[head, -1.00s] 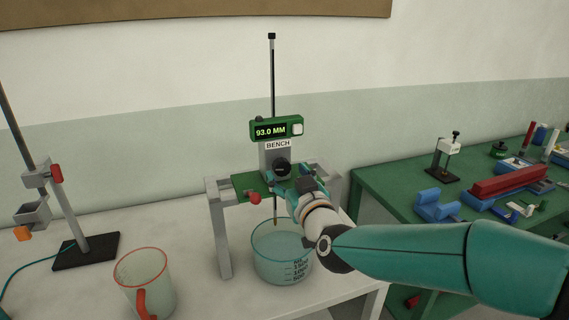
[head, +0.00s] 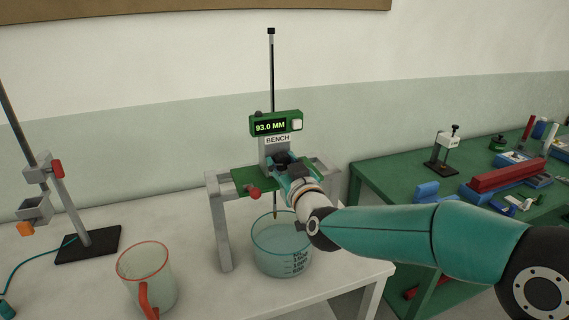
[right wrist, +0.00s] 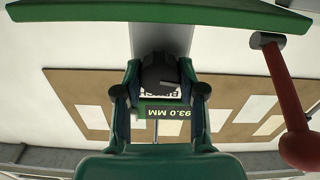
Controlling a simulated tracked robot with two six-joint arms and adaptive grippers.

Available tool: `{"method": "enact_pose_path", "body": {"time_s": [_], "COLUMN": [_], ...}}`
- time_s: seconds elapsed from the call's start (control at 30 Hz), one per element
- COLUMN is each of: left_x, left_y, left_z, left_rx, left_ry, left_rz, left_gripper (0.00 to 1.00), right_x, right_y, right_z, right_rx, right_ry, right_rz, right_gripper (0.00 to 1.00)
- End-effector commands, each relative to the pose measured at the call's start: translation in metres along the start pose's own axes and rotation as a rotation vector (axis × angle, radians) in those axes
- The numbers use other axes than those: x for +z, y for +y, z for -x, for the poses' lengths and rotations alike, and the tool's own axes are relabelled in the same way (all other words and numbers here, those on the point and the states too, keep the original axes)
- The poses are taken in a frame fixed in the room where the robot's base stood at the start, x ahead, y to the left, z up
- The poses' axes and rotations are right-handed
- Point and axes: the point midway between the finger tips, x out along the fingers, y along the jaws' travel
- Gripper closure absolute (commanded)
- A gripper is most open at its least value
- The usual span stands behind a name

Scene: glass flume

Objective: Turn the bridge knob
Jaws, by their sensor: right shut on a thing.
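The bridge with the "BENCH" label (head: 277,140) stands on the white table, with a green readout (head: 276,125) showing 93.0 MM and a thin vertical rod. Its dark knob (right wrist: 158,72) sits between the two fingers of my right gripper (right wrist: 159,91) in the right wrist view. In the head view my right gripper (head: 283,165) comes from the right and is shut on the knob, hiding most of it. My left gripper is not in view.
A clear beaker of liquid (head: 282,250) stands under the bridge. A red-rimmed jug (head: 147,275) and a clamp stand (head: 88,245) are to the left. A red-handled lever (right wrist: 290,110) sticks out near my gripper. The green bench (head: 385,185) at right holds several parts.

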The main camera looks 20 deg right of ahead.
Motion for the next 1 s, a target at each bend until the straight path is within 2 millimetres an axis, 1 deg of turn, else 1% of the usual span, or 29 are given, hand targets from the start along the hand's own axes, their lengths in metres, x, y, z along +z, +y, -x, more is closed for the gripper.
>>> {"method": "enact_pose_path", "body": {"time_s": [0.07,0.17,0.27,0.4,0.5,0.63,0.87,0.9,0.97,1.0], "left_x": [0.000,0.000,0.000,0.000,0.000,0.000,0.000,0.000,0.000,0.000], "left_y": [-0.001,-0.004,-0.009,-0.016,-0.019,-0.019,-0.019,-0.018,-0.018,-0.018], "left_z": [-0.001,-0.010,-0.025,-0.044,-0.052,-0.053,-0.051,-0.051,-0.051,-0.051], "left_rx": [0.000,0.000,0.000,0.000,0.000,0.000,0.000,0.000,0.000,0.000], "left_ry": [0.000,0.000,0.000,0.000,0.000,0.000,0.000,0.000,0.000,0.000], "left_rz": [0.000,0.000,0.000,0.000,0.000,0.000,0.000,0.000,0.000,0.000], "left_gripper": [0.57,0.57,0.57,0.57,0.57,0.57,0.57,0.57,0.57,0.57], "right_x": [0.001,0.004,0.006,0.006,0.004,0.001,0.000,0.000,0.000,0.000], "right_y": [0.000,0.000,0.000,0.000,0.001,0.002,0.002,0.002,0.002,0.002], "right_z": [0.000,0.000,0.000,0.000,0.000,0.000,0.000,0.000,0.000,0.000], "right_rx": [0.000,0.000,0.000,0.000,0.000,0.001,0.001,0.001,0.002,0.002], "right_ry": [0.000,0.001,0.004,0.004,0.003,0.002,0.001,0.001,0.001,0.001], "right_rz": [-0.004,-0.042,-0.123,-0.276,-0.366,-0.418,-0.418,-0.418,-0.418,-0.417], "right_gripper": [0.95,0.95,0.95,0.95,0.95,0.95,0.95,0.57,0.47,0.40]}}
